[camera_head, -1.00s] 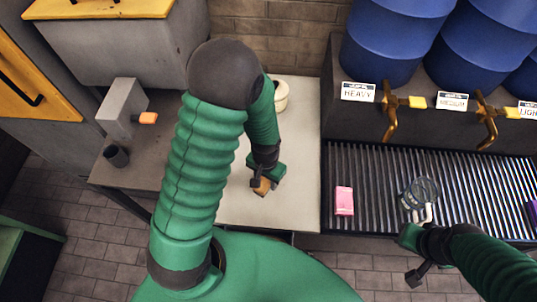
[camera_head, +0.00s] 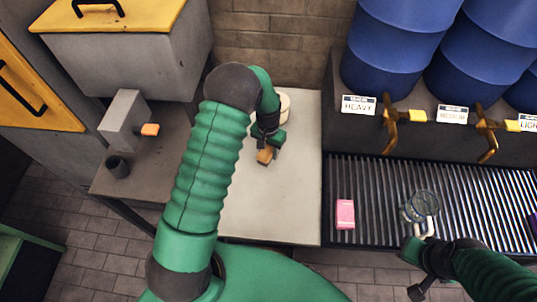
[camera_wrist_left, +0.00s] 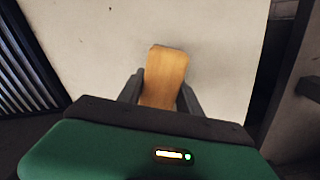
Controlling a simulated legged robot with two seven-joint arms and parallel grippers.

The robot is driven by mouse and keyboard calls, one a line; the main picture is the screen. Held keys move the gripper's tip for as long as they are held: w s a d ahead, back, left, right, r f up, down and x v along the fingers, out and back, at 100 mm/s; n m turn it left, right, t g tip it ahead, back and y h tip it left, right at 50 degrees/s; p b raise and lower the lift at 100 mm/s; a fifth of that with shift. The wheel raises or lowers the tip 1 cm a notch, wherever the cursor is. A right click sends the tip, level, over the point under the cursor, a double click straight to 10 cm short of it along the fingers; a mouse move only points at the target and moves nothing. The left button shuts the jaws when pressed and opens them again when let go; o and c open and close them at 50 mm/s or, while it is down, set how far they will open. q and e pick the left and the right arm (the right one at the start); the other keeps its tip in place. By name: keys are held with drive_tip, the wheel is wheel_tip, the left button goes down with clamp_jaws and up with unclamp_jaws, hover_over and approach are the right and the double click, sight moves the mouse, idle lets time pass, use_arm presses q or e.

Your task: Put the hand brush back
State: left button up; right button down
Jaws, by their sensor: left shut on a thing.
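The hand brush shows as a tan wooden piece (camera_head: 265,156) at the tip of my left gripper (camera_head: 266,148), over the pale tabletop (camera_head: 270,205). In the left wrist view the wooden piece (camera_wrist_left: 165,76) stands between the two dark fingers of my left gripper (camera_wrist_left: 161,92), which is shut on it. No bristles can be seen, and I cannot tell how far it is above the table. My right gripper (camera_head: 418,272) is at the lower right, in front of the ribbed rack; its fingers are not clear.
A cream round container (camera_head: 284,106) stands at the back of the table, behind my left gripper. The ribbed rack (camera_head: 375,190) on the right bears a pink block (camera_head: 345,214) and a glass mug (camera_head: 420,208). Blue drums (camera_head: 395,45) with brass taps stand above it.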

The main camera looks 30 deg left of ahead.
sight(269, 148)
use_arm(q)
drive_tip(key=shift+f, duration=1.5)
drive_tip(key=o, duration=1.2)
drive_tip(key=shift+s, duration=0.1)
wheel_tip(269, 148, up, 12)
drive_tip(key=shift+d+f, duration=0.1)
drive_tip(key=shift+f, duration=0.1)
drive_tip(key=shift+s+d+r, duration=0.1)
drive_tip(key=shift+s+r, duration=0.05)
drive_tip(key=shift+r, duration=0.2)
drive_tip(key=s+d+r+t, duration=0.1)
drive_tip(key=s+d+r, duration=0.1)
drive_tip(key=s, duration=0.3)
drive_tip(key=s+d+r, duration=0.2)
drive_tip(key=s+d, duration=0.2)
drive_tip(key=s, duration=0.1)
drive_tip(key=s+d+r+t, duration=0.1)
drive_tip(key=s+d+r, duration=0.1)
drive_tip(key=s, duration=0.4)
drive_tip(key=shift+d+r+m+t, duration=0.1)
drive_tip(key=shift+d+m+t, duration=0.2)
drive_tip(key=shift+d, duration=0.5)
